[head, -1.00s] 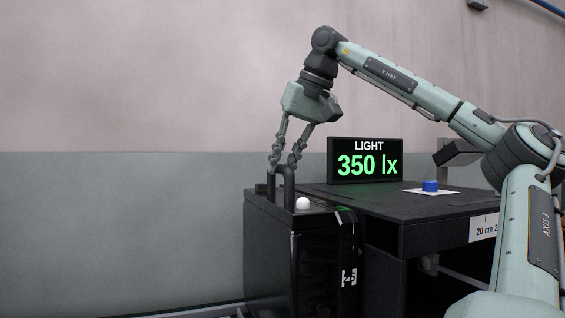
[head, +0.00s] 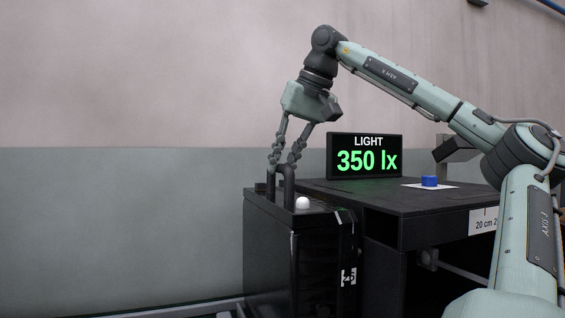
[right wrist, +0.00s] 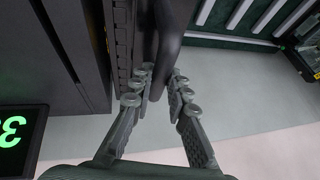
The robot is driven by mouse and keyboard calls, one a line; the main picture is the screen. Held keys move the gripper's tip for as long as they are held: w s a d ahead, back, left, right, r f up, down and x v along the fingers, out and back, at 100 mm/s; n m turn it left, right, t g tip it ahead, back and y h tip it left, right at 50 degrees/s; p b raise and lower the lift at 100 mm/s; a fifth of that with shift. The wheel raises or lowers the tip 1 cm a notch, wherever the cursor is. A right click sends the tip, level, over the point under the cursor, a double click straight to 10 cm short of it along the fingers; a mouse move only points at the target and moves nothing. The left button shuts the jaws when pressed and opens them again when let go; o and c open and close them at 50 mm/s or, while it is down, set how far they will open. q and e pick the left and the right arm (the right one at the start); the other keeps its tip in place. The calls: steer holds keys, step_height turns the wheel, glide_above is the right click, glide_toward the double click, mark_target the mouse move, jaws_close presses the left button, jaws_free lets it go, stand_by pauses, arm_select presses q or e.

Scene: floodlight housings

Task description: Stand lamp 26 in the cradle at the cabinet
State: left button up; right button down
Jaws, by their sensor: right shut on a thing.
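A tall black lamp housing (head: 272,245) stands upright in the head view, with a white dome (head: 302,203) on top. A white label (head: 349,277) is on its side, turned sideways and hard to read. My right gripper (head: 282,166) points down from above and is shut on the housing's black top handle (head: 290,183). In the right wrist view the dark handle (right wrist: 172,35) runs between the fingers (right wrist: 160,78). The housing's lower end is cut off by the frame. I cannot make out a cradle. My left gripper is not in view.
A black table (head: 405,205) is close to the right of the housing. On it are a light display (head: 365,157) reading 350 lx and a blue object (head: 429,182) on a white sheet. The space left of the housing is open. A slatted rack (right wrist: 250,18) shows in the right wrist view.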

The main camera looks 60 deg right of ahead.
mark_target(280, 196)
steer(key=shift+r, duration=0.3)
steer(key=shift+s+f+b, duration=0.1)
steer(key=shift+f+b, duration=1)
steer(key=shift+f, duration=0.3)
steer(key=shift+d+f+b, duration=0.1)
steer(key=shift+f+b, duration=0.3)
steer(key=shift+f, duration=0.35)
stand_by(1.9)
steer(key=c, duration=1.4)
jaws_free()
steer(key=shift+s, duration=0.1)
steer(key=shift+f, duration=0.45)
steer(key=v, duration=1.2)
steer(key=shift+r, duration=0.35)
